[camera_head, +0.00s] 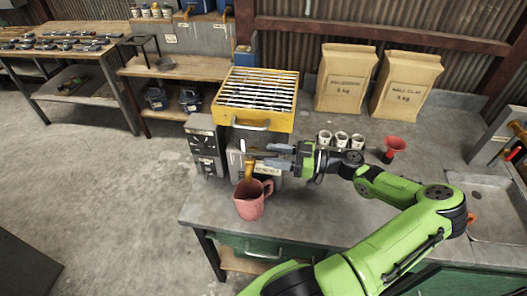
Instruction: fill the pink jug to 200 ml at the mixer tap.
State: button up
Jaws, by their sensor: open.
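The pink jug (251,207) stands upright near the front left edge of the grey worktop, its handle toward the right. An amber-brown upright strip (248,171) shows above and into the jug's mouth; I cannot tell whether it is a liquid stream or a solid part. The level and any marks in the jug are too small to read. My gripper (269,155) is open, its fingers pointing left, just above and right of the jug, in front of the yellow-topped machine (263,121). The fingers hide part of that machine's front, and any tap there is unclear.
A grey box with dials (206,147) stands left of the machine. Several white cups (341,138), a red funnel (394,146) and two paper bags (345,78) (406,86) stand behind my arm. A sink (497,207) is at right. Worktop (213,203) left of the jug is clear.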

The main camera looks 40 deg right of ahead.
aim_at(252, 153)
jog(key=x, duration=0.3)
jog(key=shift+w+a, duration=0.1)
jog(key=shift+w, duration=0.05)
jog(key=shift+c, duration=0.3)
grip_shut()
